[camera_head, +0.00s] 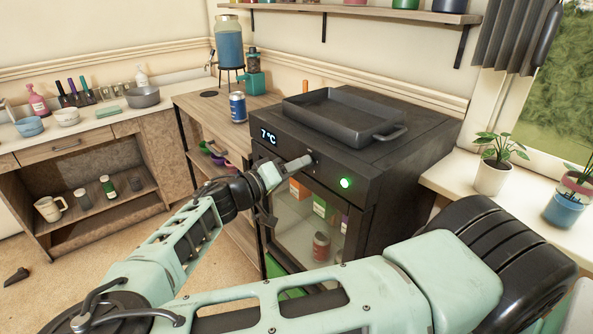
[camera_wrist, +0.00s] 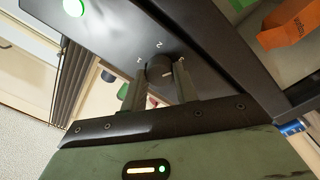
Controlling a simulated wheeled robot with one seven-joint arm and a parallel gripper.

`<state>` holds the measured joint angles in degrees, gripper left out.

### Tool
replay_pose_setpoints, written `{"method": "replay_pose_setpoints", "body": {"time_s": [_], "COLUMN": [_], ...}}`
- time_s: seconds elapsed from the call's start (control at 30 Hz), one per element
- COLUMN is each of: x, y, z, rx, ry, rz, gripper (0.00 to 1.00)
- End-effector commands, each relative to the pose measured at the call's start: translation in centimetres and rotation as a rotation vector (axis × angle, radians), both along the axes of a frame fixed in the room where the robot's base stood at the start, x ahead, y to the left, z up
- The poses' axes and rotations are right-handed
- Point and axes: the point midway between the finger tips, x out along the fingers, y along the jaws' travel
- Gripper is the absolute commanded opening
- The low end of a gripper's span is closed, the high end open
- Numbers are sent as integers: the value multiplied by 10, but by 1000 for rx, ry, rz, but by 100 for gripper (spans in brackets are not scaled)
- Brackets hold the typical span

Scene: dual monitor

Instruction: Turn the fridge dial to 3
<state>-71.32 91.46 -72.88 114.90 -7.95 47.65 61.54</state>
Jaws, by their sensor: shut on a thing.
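The small dark fridge (camera_head: 385,170) has a display (camera_head: 268,136) reading 7 °C and a lit green round light (camera_head: 345,183) on its front panel. In the wrist view the dark round dial (camera_wrist: 159,68) sits between my fingers, with small white marks around it on the panel; I cannot tell surely which mark it points to. My gripper (camera_wrist: 159,85) is shut on the dial, one finger on each side. In the head view my gripper (camera_head: 304,162) is at the panel between the display and the green light, and it hides most of the dial.
A dark tray (camera_head: 335,118) lies on top of the fridge. A blue can (camera_head: 237,107) stands on the wooden cabinet to the left. A potted plant (camera_head: 493,175) stands on the sill to the right. Cartons and a can show behind the fridge's glass door.

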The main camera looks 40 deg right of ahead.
Motion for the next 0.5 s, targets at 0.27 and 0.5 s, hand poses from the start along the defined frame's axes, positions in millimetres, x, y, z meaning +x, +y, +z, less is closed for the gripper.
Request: {"method": "replay_pose_setpoints", "body": {"time_s": [0.27, 0.5], "x": [-2, -2], "y": [0, 0], "z": [-2, -2], "rx": [3, 4], "ry": [-45, -48], "rz": [-4, -4], "gripper": [7, 7]}}
